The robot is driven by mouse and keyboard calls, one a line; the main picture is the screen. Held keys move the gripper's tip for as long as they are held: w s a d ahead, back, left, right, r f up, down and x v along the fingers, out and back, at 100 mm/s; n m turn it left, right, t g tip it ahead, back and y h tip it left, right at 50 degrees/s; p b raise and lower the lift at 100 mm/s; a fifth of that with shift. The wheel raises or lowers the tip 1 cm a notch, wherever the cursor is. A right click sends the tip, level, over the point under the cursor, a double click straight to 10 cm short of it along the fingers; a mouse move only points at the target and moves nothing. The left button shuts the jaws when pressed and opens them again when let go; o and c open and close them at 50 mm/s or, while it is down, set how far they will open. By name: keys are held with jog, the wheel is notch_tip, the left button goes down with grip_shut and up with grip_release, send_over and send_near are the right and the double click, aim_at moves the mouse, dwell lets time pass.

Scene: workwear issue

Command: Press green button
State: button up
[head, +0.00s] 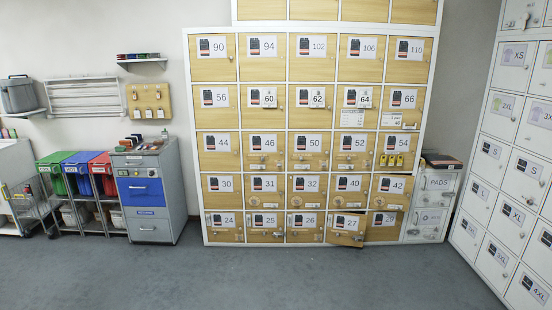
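I cannot make out a green button in the head view. The clearest green thing is a green bin (50,174) at the left, beside a blue bin and a red bin. A grey cabinet (150,192) with a blue drawer front stands right of the bins; small items lie on its top, too small to tell apart. A wall of wooden lockers (313,118) with numbered labels fills the middle, and small fittings on its doors are too small to identify. My gripper is not in view.
Locker door 27 (347,228) stands ajar at the bottom. White lockers with size labels (509,150) line the right side. A wire basket cart (24,207) stands at the far left. The grey floor (290,278) in front is clear.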

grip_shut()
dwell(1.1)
